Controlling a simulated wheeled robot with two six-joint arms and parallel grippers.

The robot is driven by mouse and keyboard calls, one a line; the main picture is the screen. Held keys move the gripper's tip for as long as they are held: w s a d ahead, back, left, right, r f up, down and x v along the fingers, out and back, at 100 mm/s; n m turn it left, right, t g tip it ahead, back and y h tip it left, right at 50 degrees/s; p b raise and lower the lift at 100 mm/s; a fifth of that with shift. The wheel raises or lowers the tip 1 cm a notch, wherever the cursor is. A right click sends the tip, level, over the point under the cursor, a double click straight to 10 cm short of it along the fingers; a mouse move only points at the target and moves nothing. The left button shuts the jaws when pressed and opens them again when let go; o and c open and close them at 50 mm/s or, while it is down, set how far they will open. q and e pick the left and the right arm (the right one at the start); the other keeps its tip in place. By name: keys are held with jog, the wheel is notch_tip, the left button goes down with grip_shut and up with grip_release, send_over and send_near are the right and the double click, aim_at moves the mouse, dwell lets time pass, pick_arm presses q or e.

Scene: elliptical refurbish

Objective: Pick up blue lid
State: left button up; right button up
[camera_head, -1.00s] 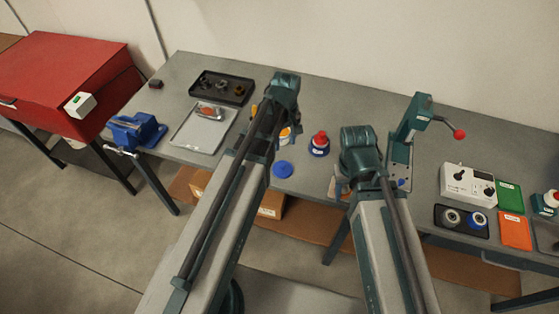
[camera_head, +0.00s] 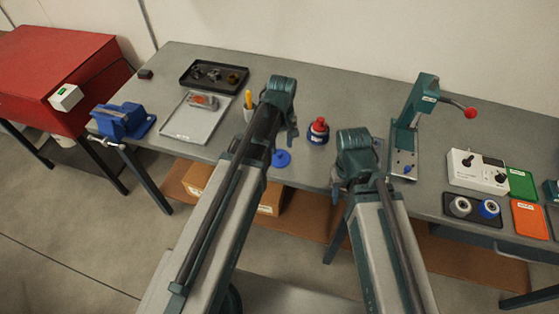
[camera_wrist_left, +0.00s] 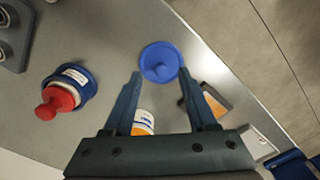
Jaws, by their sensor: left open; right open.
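The blue lid (camera_head: 281,158) is a flat round disc with a raised knob, lying near the front edge of the grey workbench. In the left wrist view the lid (camera_wrist_left: 160,62) lies just ahead of and between the fingertips of my left gripper (camera_wrist_left: 160,76), which is open and empty. In the head view my left gripper (camera_head: 292,134) is partly hidden by its arm, close to the lid. My right gripper (camera_head: 337,188) is open near the bench's front edge, mostly hidden behind its arm.
A red-capped blue-and-white container (camera_head: 318,130) stands behind the lid. A green lever press (camera_head: 408,125) stands on the right. A light tray (camera_head: 188,123) and blue vise (camera_head: 124,121) are on the left.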

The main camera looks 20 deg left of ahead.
aim_at(279, 153)
pick_arm(q)
jog(key=f+b, duration=0.5)
jog(key=shift+w+a+f, duration=0.1)
jog(key=shift+w+a, duration=0.2)
jog(key=shift+a, duration=0.1)
grip_shut()
